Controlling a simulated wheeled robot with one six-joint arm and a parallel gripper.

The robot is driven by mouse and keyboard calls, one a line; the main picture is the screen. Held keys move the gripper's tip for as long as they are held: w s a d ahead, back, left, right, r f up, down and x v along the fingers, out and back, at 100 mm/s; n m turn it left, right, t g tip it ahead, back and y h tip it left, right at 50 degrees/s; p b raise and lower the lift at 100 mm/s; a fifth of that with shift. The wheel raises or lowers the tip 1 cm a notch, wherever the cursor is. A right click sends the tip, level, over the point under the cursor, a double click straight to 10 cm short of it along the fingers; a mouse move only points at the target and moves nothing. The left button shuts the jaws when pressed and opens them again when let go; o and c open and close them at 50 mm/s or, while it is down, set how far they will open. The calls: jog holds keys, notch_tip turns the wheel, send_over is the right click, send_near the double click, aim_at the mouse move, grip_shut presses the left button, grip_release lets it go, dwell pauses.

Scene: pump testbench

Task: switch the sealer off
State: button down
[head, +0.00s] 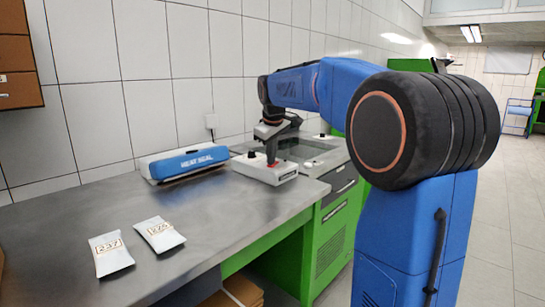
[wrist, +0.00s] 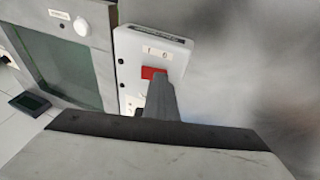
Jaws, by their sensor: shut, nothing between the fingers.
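The heat sealer (head: 188,161), a long white and blue unit marked HEAT SEAL, lies on the bench by the wall. A white switch box (head: 262,174) stands to its right. In the wrist view the box (wrist: 128,44) carries a red rocker switch (wrist: 150,72) with I and 0 marks above it. My gripper (head: 271,160) is shut and empty, pointing down over the box. In the wrist view its fingertips (wrist: 160,80) overlap the right part of the red switch. I cannot tell whether they touch it or which way the rocker is tipped.
Two labelled pouches, 237 (head: 110,254) and another (head: 159,234), lie at the front left of the grey bench (head: 215,215). A glass-topped unit (wrist: 65,66) with a white knob (wrist: 82,27) sits beside the switch box. The bench between pouches and sealer is clear.

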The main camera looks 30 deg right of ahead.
jog(key=shift+a+f, duration=0.15)
jog(key=shift+f, duration=0.2)
jog(key=shift+d, duration=0.25)
jog(key=shift+w+d+r, duration=0.1)
jog(key=shift+w+d, duration=0.1)
jog(key=shift+d, duration=0.2)
jog(key=shift+r, duration=0.65)
jog(key=a+v, duration=0.1)
jog(key=v, duration=1.2)
jog(key=shift+w+a, duration=0.15)
jog(key=shift+a, duration=0.15)
jog(key=s+a+f+m, duration=0.2)
jog(key=s+a+f, duration=0.3)
jog(key=s+f, duration=1.1)
jog(key=s+a+f+m+y, duration=0.1)
jog(key=s+a+f, duration=0.3)
jog(key=s+f, duration=1.2)
jog(key=s+m, duration=0.1)
jog(key=s, duration=0.2)
jog(key=shift+s+a+m+t+y, duration=0.3)
jog(key=shift+s+a+m, duration=0.05)
jog(key=shift+s+m, duration=0.05)
